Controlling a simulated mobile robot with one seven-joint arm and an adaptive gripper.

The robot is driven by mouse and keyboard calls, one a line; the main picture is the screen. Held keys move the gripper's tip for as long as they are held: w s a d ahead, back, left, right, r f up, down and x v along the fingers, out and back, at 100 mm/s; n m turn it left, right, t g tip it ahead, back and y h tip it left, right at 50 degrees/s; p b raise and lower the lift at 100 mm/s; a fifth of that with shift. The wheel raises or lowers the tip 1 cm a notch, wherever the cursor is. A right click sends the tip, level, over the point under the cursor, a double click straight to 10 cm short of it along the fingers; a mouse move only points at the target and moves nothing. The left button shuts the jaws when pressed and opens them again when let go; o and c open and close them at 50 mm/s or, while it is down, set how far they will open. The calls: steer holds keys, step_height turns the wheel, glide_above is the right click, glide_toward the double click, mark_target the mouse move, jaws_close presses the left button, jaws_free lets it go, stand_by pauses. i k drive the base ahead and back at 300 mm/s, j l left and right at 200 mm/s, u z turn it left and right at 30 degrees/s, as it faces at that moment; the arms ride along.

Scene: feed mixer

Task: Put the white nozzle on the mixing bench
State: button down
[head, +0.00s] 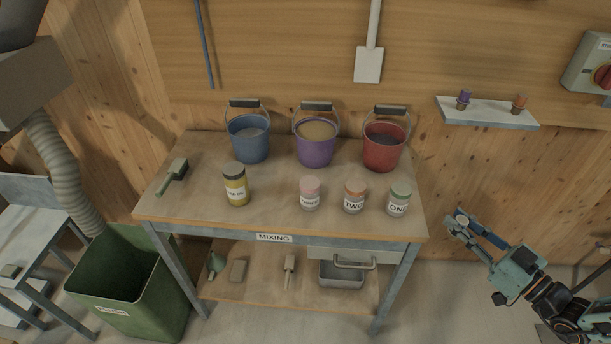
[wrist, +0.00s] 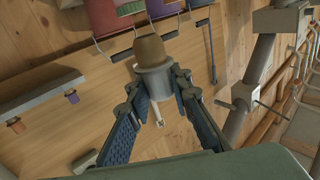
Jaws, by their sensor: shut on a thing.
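The white nozzle (wrist: 152,80) is in my gripper in the wrist view, a pale grey-white collar with a brown rounded end (wrist: 150,48). My gripper (wrist: 158,88) is shut on it, one blue-padded finger on each side. In the head view my gripper (head: 459,224) is at the right, off the right end of the mixing bench (head: 205,208); the nozzle is too small to make out well there. The bench has a wooden top and a MIXING label. Its front left area and the strip along its front edge are bare.
On the bench stand blue (head: 249,139), purple (head: 316,143) and red (head: 384,148) buckets, a yellow jar (head: 236,186), several labelled jars (head: 354,198) and a brush (head: 174,175). A wall shelf (head: 490,114) holds a purple and an orange nozzle. A green bin (head: 128,290) is at left.

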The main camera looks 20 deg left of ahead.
mark_target(271, 201)
steer(key=k+j, duration=0.15)
steer(key=j, duration=0.15)
steer(key=k+j, duration=0.3)
steer(key=j, duration=0.55)
steer(key=i+j, duration=0.15)
steer(key=j, duration=0.2)
